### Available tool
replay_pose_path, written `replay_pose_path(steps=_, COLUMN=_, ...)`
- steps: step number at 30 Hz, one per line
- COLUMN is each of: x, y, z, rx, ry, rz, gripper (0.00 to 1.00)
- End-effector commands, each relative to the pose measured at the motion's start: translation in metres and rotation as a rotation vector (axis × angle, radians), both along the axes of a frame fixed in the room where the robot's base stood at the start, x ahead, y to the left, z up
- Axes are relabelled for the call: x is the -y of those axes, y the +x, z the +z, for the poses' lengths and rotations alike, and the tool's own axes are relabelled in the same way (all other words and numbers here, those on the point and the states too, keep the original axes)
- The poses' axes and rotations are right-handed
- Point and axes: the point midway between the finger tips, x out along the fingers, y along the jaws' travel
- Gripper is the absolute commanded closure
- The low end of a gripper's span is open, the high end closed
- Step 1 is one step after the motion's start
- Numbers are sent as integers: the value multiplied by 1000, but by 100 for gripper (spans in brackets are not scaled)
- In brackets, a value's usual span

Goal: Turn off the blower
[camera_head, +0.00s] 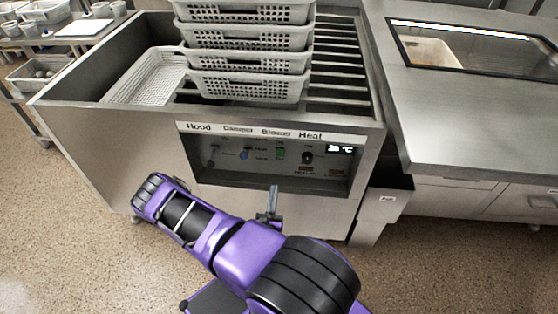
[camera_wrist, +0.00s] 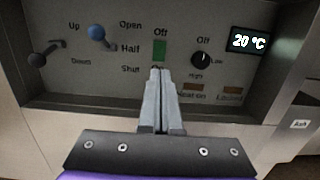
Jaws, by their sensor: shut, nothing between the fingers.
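The blower switch (camera_wrist: 159,50) is a green rocker under the word "Off" on the recessed control panel. It also shows in the head view (camera_head: 280,153), below the "Blower" label. My gripper (camera_wrist: 159,72) is shut and empty, its fingertips just below the switch in the wrist view. Whether the tips touch the switch or panel I cannot tell. In the head view my gripper (camera_head: 273,190) points up toward the panel's lower edge. The lower end of the switch is close to or behind the fingertips.
Left of the switch are a blue damper knob (camera_wrist: 97,33) and a hood lever (camera_wrist: 38,59). To its right are a black heat knob (camera_wrist: 201,59) and a display (camera_wrist: 250,41) reading 20 °C. Stacked perforated baskets (camera_head: 245,87) stand above the panel. The panel recess has raised edges.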

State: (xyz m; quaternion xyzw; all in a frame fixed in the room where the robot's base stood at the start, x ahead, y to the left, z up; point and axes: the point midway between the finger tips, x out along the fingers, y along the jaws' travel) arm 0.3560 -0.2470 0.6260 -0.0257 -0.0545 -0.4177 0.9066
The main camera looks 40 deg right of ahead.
Motion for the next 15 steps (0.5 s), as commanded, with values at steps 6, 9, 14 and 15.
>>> replay_pose_path(steps=6, x=15, y=12, z=3, rx=4, ry=-1, rz=-3, gripper=100)
replay_pose_path(steps=9, x=29, y=25, z=5, rx=6, ry=0, rz=-3, gripper=100)
replay_pose_path(steps=14, x=57, y=47, z=9, rx=6, ry=-2, rz=-4, gripper=100)
replay_pose_path(steps=15, x=63, y=53, z=10, rx=7, ry=-1, rz=-2, gripper=100)
